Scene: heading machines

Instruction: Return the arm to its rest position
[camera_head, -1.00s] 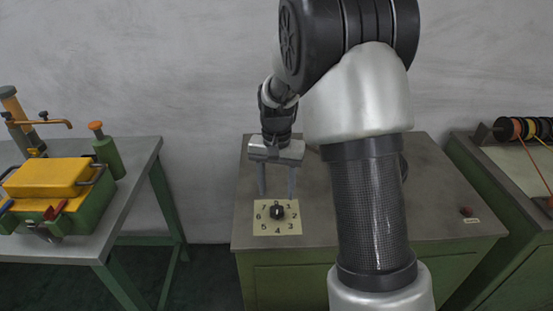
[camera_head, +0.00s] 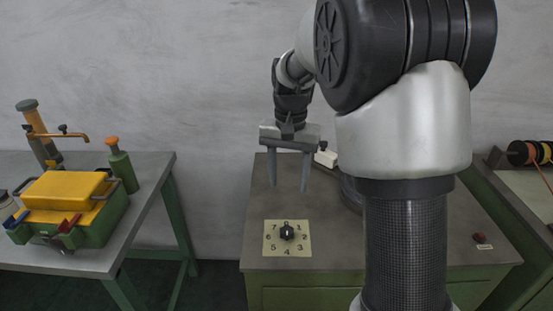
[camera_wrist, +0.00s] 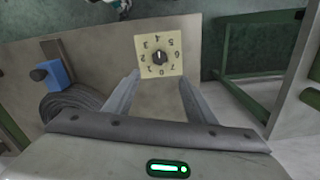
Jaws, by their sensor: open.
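My gripper (camera_head: 288,186) hangs pointing down above the back part of the middle cabinet's grey top (camera_head: 380,250). Its two fingers are apart with nothing between them. The yellow dial plate (camera_head: 272,247) with a black knob (camera_head: 287,232) lies on that top, below and in front of the fingers, and is not touched. In the wrist view the plate (camera_wrist: 147,69) and the knob (camera_wrist: 159,57) show beyond the open fingertips (camera_wrist: 160,78). My arm covers part of the cabinet top on the right.
On the left, a table (camera_head: 150,190) bears a yellow and green box (camera_head: 62,190) and a green bottle (camera_head: 122,170). A coiled dark thing (camera_wrist: 75,108) and a blue block (camera_wrist: 55,75) show in the wrist view. Spools (camera_head: 530,153) stand far right.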

